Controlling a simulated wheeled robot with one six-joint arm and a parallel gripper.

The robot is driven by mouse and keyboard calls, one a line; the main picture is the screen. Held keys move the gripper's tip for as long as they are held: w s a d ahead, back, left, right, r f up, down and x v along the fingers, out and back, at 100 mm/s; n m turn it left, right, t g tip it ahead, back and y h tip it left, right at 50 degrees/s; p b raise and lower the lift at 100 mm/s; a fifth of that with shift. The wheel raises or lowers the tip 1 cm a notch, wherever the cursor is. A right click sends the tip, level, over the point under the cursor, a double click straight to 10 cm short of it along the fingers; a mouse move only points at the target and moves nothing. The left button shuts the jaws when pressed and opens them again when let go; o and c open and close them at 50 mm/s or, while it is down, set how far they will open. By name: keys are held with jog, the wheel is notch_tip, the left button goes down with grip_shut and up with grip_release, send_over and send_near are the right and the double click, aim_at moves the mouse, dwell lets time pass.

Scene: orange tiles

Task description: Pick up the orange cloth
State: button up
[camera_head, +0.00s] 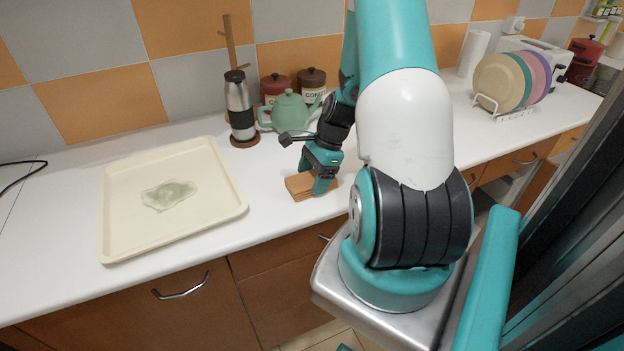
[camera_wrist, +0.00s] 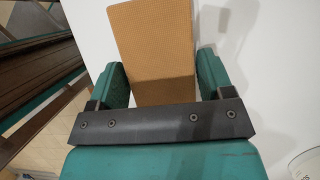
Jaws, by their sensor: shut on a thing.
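The orange cloth (camera_head: 302,186) is a small flat, folded-looking piece on the white counter near its front edge. My gripper (camera_head: 322,180) is over its right part, pointing down, and hides some of it. In the wrist view the cloth (camera_wrist: 152,40) is a textured orange-brown strip running between the two green fingers. My gripper (camera_wrist: 160,85) is shut on the cloth, with a finger at each side of it. I cannot tell whether the cloth is clear of the counter.
A cream tray (camera_head: 222,212) with a pale green patch (camera_head: 168,194) lies to the left. Behind my gripper stand a green teapot (camera_head: 290,112), a steel flask (camera_head: 240,105) and canisters (camera_head: 312,82). A plate rack (camera_head: 505,112) is at the right. The counter between tray and cloth is clear.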

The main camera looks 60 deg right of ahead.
aim_at(313, 177)
notch_tip(313, 177, up, 20)
dwell(0.4)
